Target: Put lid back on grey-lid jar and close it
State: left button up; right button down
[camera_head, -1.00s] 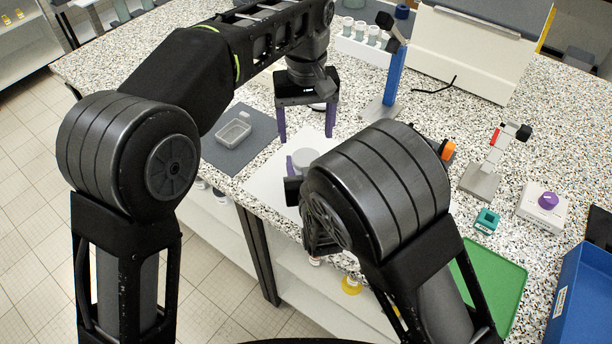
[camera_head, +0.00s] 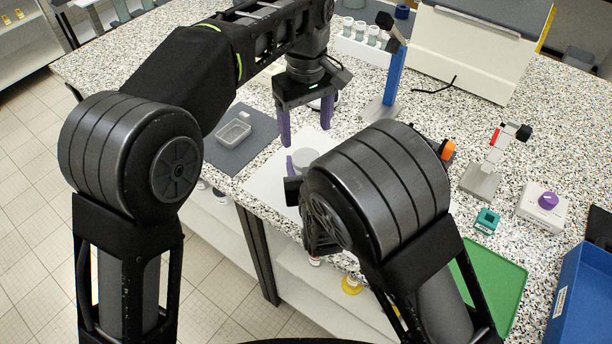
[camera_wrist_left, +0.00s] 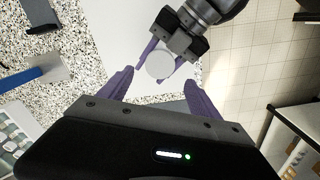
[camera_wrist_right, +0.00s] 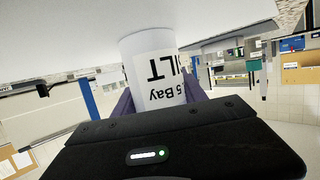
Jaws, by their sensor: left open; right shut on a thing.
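The jar (camera_wrist_right: 153,70) is white with a printed label and is upside down in the right wrist view. My right gripper (camera_wrist_right: 158,98) is shut around its sides. A round, light grey top (camera_head: 305,157), which looks like the grey lid, covers the jar; I cannot tell how firmly it sits. It shows as a pale disc (camera_wrist_left: 160,65) between the right fingers in the left wrist view. My left gripper (camera_head: 306,136) is open and empty, pointing down above the jar. My right forearm hides most of the jar in the head view.
A white sheet (camera_head: 262,182) lies under the jar, beside a dark mat with a clear tray (camera_head: 234,131). A blue-post stand (camera_head: 393,80) and a rack of vials (camera_head: 361,35) stand behind. A green tray (camera_head: 497,280) and blue bin (camera_head: 585,300) are at right.

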aim_at(306, 157)
pick_arm(q)
jog(key=shift+f, duration=0.1)
dwell(0.3)
jog(key=shift+a+f, duration=0.1)
jog(key=shift+f, duration=3.8)
jog(key=shift+c, duration=0.4)
jog(key=c, duration=1.4)
jog(key=m, duration=1.3)
